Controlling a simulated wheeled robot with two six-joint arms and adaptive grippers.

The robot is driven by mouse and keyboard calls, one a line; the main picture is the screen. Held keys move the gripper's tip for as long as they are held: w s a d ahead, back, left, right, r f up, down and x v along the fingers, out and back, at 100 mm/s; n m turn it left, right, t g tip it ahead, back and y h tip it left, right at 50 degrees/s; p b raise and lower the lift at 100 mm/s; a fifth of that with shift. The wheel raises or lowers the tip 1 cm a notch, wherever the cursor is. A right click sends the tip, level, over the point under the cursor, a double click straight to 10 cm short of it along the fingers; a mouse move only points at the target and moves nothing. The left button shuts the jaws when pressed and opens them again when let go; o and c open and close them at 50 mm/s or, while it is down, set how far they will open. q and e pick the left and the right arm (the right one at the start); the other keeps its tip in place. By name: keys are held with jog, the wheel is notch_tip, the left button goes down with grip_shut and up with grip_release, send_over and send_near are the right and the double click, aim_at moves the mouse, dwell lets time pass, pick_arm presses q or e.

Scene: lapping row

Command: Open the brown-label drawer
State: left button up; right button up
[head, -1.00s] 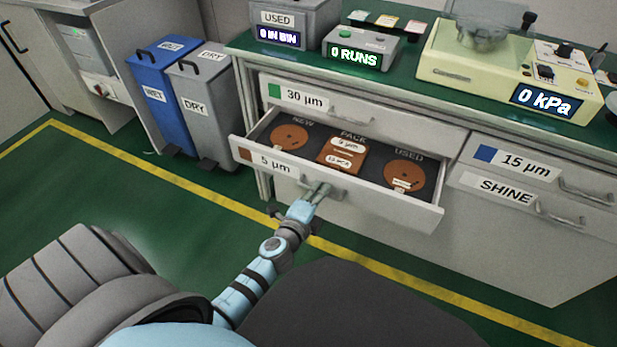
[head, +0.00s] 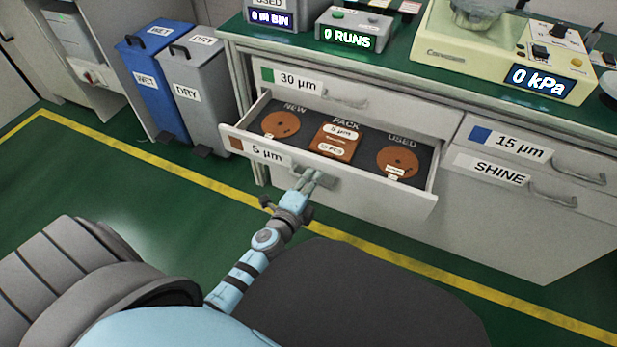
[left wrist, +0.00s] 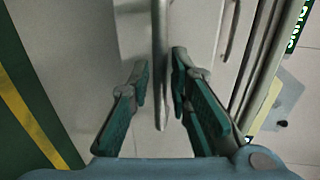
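The brown-label drawer (head: 355,181), marked 5 µm beside a brown square, stands pulled out of the cabinet. Inside lie a brown disc (head: 281,124) under NEW, a brown pack (head: 336,142) in the middle and another brown disc (head: 398,161) under USED. My left gripper (head: 312,178) is at the drawer's handle (head: 318,181). In the left wrist view the handle bar (left wrist: 159,60) runs between the two fingers of my left gripper (left wrist: 161,80), with narrow gaps on both sides, so they look parted around it. My right gripper is not in view.
The 30 µm drawer (head: 360,103) above is shut, as are the 15 µm (head: 565,160) and SHINE (head: 530,190) drawers at right. Blue WET (head: 150,100) and grey DRY (head: 190,110) bins stand left. Open green floor (head: 130,200) lies in front.

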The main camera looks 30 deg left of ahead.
pick_arm(q)
jog(key=v, duration=1.1)
jog(key=shift+s, duration=0.35)
jog(key=shift+r, duration=0.15)
